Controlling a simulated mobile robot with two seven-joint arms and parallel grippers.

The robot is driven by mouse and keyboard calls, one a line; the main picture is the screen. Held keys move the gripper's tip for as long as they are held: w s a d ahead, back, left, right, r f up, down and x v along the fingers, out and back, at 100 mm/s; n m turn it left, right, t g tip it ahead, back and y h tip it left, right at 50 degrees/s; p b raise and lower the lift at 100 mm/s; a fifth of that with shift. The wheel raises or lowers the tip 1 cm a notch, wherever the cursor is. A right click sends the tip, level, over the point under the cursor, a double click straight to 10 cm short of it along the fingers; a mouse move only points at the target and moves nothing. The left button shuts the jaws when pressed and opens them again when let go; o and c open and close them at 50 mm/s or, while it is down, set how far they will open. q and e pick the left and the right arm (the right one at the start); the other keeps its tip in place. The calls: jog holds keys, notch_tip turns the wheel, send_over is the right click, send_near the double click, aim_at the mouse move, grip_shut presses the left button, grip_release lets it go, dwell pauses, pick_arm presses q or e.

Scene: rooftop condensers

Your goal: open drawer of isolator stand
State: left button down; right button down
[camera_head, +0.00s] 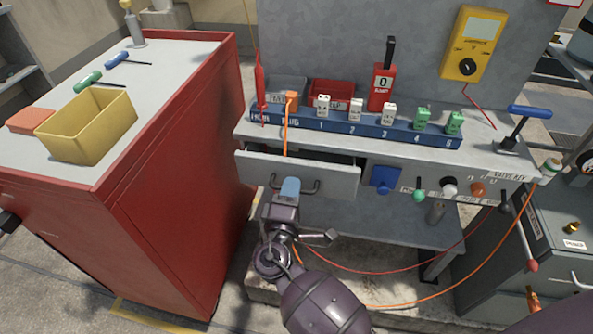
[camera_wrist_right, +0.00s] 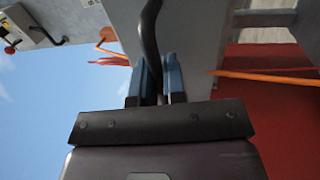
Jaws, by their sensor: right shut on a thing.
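The isolator stand (camera_head: 470,152) is a grey bench at the right of the head view. Its drawer (camera_head: 335,178) has a grey front with a dark bar handle (camera_head: 314,188) and stands partly open, with a dark gap behind the front's top edge. My right gripper (camera_head: 290,188) is at the left part of the handle. In the wrist view the dark handle bar (camera_wrist_right: 150,40) runs between the blue fingertips of the same gripper (camera_wrist_right: 158,80), which are shut on it. The drawer's inside is mostly hidden. My left gripper is not in view.
A red cabinet (camera_head: 180,150) with a yellow bin (camera_head: 88,125) on top stands close at the left. A blue numbered rail (camera_head: 340,125) with plugs lies on the bench. Orange cables (camera_head: 440,290) hang below, and a grey box (camera_head: 520,250) stands at the right.

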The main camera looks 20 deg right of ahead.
jog(key=r+v, duration=0.1)
jog(key=v, duration=0.7)
jog(key=shift+r, duration=0.15)
jog(key=shift+s, duration=0.1)
jog(key=c, duration=1.2)
grip_release()
